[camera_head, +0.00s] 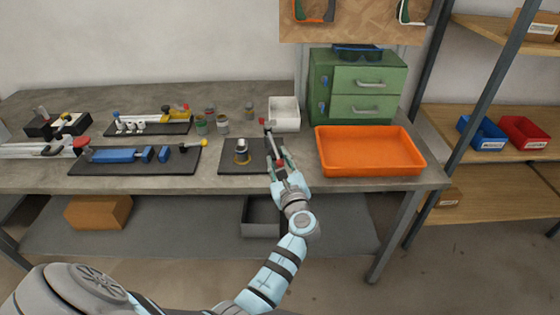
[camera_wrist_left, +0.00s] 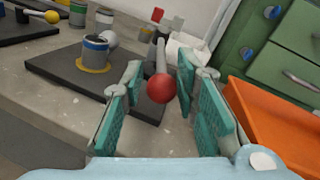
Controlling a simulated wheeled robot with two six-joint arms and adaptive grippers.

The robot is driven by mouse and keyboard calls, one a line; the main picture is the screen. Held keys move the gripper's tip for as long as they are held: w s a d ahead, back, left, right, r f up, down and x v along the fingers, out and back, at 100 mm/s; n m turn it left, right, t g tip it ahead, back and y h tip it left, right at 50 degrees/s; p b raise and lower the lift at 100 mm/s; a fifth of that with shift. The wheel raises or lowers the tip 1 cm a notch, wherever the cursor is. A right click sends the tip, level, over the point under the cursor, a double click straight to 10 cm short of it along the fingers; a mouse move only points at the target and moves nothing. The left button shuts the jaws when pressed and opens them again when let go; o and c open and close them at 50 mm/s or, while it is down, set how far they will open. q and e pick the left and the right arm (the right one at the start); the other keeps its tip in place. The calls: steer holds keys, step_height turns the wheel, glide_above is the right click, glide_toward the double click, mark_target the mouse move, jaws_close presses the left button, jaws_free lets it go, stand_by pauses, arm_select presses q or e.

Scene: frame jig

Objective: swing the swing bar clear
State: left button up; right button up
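The swing bar (camera_wrist_left: 161,60) is a grey rod ending in a red ball knob (camera_wrist_left: 161,88). It runs along the right side of a black base plate (camera_head: 230,168), with its knob toward the table's front. My left gripper (camera_head: 281,168) is open at the knob end. In the left wrist view the knob appears between its two green-padded fingers (camera_wrist_left: 160,105), with gaps on both sides. A grey tin with a blue band and yellow base ring (camera_wrist_left: 95,52) stands on the plate, left of the bar. My right gripper is not in view.
An orange tray (camera_head: 370,172) lies close right of my left gripper. A white bin (camera_head: 284,114) and green drawer cabinet (camera_head: 358,85) stand behind. Several small tins (camera_head: 222,126) and other black fixture plates (camera_head: 135,160) are to the left.

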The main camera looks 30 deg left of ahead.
arm_select(q)
steer(key=shift+r, duration=0.1)
step_height(320, 180, up, 10)
steer(key=shift+f, duration=0.1)
stand_by(0.3)
